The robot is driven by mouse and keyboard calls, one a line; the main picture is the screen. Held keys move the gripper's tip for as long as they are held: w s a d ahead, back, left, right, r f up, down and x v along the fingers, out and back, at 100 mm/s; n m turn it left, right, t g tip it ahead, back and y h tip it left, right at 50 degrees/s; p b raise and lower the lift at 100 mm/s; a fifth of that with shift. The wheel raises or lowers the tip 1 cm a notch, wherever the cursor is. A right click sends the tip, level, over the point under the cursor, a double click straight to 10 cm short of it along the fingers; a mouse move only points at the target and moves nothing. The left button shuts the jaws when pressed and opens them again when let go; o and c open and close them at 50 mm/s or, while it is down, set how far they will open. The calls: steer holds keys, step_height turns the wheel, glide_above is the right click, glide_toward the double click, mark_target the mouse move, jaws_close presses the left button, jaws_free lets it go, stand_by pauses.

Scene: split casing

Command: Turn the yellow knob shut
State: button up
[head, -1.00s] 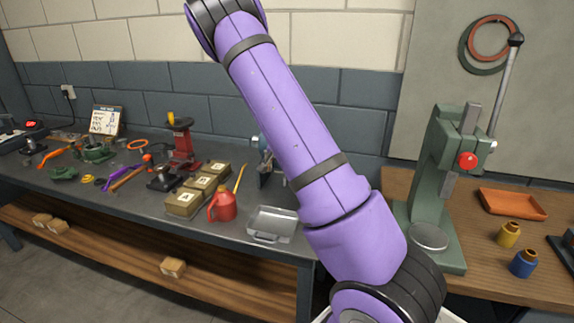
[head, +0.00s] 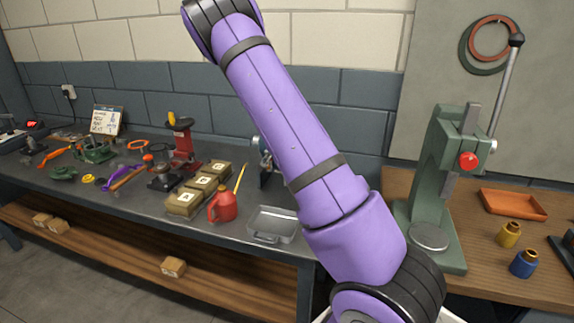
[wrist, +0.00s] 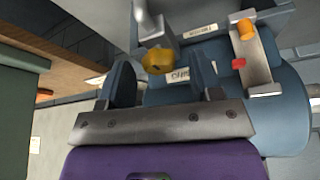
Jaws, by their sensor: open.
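In the wrist view, a yellow knob (wrist: 158,61) sits at the end of a grey metal stem, in front of a blue-grey body with white labels. My gripper (wrist: 160,75) is open, with one dark finger on each side of the knob in the picture. I see gaps between the knob and both fingers. I cannot tell how far the fingertips are from it in depth. The head view shows only my arm, not the gripper. The knob is not clearly visible there.
An orange knob (wrist: 245,28) on a metal bracket and a small red part (wrist: 239,64) lie right of the yellow knob. A green press (head: 436,190) stands at right.

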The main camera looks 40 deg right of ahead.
steer(key=v, duration=1)
steer(key=shift+a+r, duration=0.2)
steer(key=shift+r, duration=0.1)
steer(key=shift+s, duration=0.1)
steer(key=s+a+r+n+t+y, duration=0.2)
steer(key=s+a+r+n+y, duration=0.4)
steer(key=s+a+r, duration=0.85)
steer(key=s+a+r+n+t+h, duration=0.1)
steer(key=s+a+n, duration=0.3)
steer(key=s, duration=0.4)
steer(key=s+a+r+n+t, duration=0.1)
steer(key=s+a+r+n, duration=0.2)
steer(key=s+a, duration=0.4)
steer(key=shift+s+a+r+n+h, duration=0.2)
steer(key=shift+s+r+n+h, duration=0.15)
steer(key=shift+s+n, duration=0.7)
steer(key=shift+o, duration=0.2)
steer(key=shift+s+m, duration=0.1)
steer(key=shift+m, duration=0.25)
